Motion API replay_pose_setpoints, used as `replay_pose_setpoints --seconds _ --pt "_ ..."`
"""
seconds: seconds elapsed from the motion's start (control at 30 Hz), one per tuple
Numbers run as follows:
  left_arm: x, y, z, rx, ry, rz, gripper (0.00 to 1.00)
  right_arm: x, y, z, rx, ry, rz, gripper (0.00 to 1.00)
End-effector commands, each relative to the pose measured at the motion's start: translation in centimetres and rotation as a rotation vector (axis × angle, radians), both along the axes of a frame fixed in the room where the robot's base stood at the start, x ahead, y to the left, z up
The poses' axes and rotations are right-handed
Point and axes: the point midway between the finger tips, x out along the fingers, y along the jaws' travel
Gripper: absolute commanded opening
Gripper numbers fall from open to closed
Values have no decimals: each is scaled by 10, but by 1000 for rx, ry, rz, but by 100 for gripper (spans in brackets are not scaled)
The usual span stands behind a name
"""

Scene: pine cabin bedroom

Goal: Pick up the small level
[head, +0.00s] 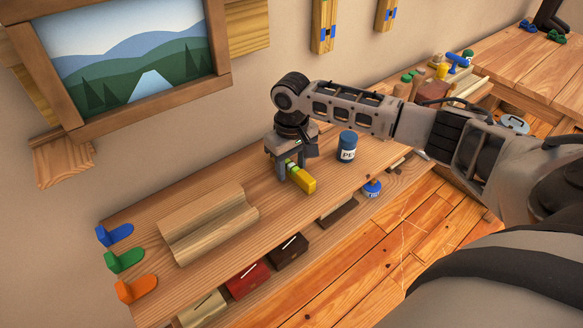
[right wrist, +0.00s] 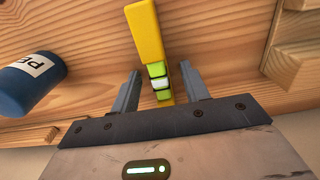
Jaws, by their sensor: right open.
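The small level (head: 302,179) is a yellow bar with a bright green and white vial section, lying on the wooden shelf top. It also shows in the right wrist view (right wrist: 146,38), where its vial end lies between my fingers. My right gripper (head: 291,163) is above the shelf, pointing down at the level. In the right wrist view my right gripper (right wrist: 160,90) is open, one finger on each side of the level, with gaps visible. Part of the level's far end is hidden by the gripper in the head view. My left gripper is not in view.
A blue jar (head: 347,147) marked "PE" stands close right of the gripper. A grooved wooden block (head: 207,222) lies to the left, with blue, green and orange hooks (head: 124,260) beyond it. Coloured boxes (head: 247,278) sit underneath. The shelf top (head: 330,188) in front is clear.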

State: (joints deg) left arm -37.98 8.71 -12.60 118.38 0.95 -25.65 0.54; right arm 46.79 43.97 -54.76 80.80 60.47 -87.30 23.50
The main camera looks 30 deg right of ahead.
Motion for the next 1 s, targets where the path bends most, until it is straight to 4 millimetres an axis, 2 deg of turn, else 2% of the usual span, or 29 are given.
replay_pose_setpoints --seconds 0.17,0.3,0.33,0.77,0.87,1.0 --pt "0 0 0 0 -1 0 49 0 0 0 0 0 0 45" --pt "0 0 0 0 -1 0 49 0 0 0 0 0 0 6" --pt "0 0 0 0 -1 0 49 0 0 0 0 0 0 0" --pt "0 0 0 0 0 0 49 1 0 6 0 -2 -1 0" --pt "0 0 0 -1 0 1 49 1 0 15 0 -3 0 0" --pt "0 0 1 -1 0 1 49 -3 2 38 1 -2 3 0"
